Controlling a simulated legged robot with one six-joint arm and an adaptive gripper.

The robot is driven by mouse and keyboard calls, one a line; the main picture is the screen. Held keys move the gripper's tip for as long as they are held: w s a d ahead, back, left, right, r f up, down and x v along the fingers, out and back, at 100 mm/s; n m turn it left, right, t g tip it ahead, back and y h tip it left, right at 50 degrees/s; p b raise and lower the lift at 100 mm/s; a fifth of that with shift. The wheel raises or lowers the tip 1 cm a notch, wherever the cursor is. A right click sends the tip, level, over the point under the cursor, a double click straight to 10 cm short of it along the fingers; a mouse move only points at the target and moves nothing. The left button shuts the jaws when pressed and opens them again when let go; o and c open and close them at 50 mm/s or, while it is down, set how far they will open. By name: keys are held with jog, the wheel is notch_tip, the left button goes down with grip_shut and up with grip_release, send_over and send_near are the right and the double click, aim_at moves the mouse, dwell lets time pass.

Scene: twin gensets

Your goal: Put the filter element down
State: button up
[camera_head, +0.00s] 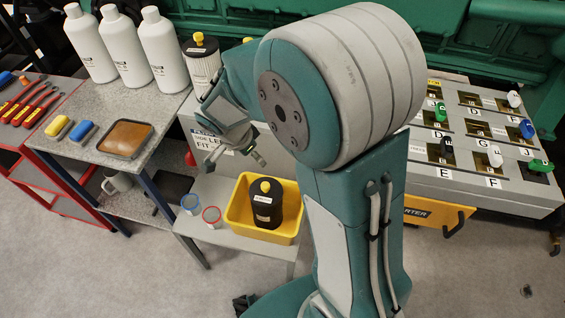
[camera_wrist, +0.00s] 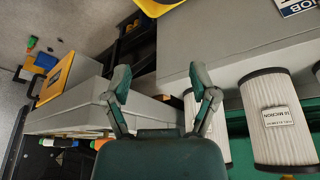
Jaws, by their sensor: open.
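My gripper (camera_head: 234,156) is open in front of the labelled grey front panel, left of my arm. In the wrist view its two fingers (camera_wrist: 161,85) stand apart with nothing between them. A white pleated filter element (camera_head: 202,68) with a yellow knob stands upright behind the gripper on the grey top. In the wrist view a pleated filter element (camera_wrist: 278,118) with a "10 MICRON" label is to the right of the fingers. Another pleated element is partly hidden behind the right finger. A black filter element (camera_head: 266,203) with a yellow knob stands in the yellow bin (camera_head: 236,213).
White bottles (camera_head: 119,42) and a brown tray (camera_head: 126,138) are on the left bench. A panel with lettered coloured handles (camera_head: 470,130) is at right. My arm hides the middle.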

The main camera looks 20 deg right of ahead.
jog(key=s+d+r+n+t+y, duration=0.3)
jog(key=s+r+n+t, duration=0.1)
jog(key=s+r+n, duration=0.9)
jog(key=shift+s+r+n+y, duration=0.35)
jog(key=shift+s+r, duration=1.6)
jog(key=shift+s, duration=0.65)
